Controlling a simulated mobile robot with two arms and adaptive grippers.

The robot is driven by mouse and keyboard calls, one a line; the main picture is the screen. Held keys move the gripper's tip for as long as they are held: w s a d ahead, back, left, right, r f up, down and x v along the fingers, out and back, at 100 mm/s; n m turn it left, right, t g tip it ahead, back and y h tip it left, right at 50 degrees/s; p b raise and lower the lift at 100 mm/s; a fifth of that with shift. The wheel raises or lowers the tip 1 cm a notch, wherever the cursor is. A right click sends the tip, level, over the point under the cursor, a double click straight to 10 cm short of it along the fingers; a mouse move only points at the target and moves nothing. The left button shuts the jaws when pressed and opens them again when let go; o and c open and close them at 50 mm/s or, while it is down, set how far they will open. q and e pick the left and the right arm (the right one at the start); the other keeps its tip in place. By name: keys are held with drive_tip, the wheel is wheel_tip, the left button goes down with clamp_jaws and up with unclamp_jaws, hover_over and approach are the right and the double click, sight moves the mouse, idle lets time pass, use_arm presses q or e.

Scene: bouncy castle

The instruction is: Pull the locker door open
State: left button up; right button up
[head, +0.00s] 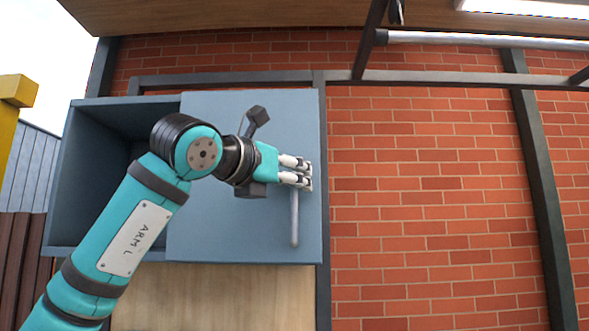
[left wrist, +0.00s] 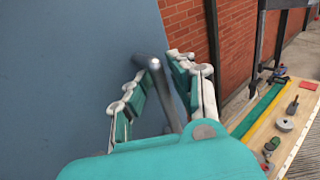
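The blue-grey locker (head: 90,180) is on the brick wall in the head view. Its left part shows a dark open compartment. The flat locker door (head: 230,235) covers the right part and also fills the left of the left wrist view (left wrist: 60,70). A grey upright bar handle (head: 295,225) sits near the door's right edge. My left gripper (head: 308,176) is at the handle's upper part. In the left wrist view the handle (left wrist: 156,68) stands between its two spread fingers, with a visible gap on the left finger's side. My right gripper is not in view.
A workbench (left wrist: 255,110) with small tools and a green-yellow strip stands at the right of the left wrist view. A dark metal frame with a rail (head: 480,40) crosses above right of the locker. A yellow post (head: 12,110) is at the far left.

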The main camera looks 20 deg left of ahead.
use_arm(q)
drive_tip(key=shift+w, duration=0.15)
clamp_jaws()
idle(0.4)
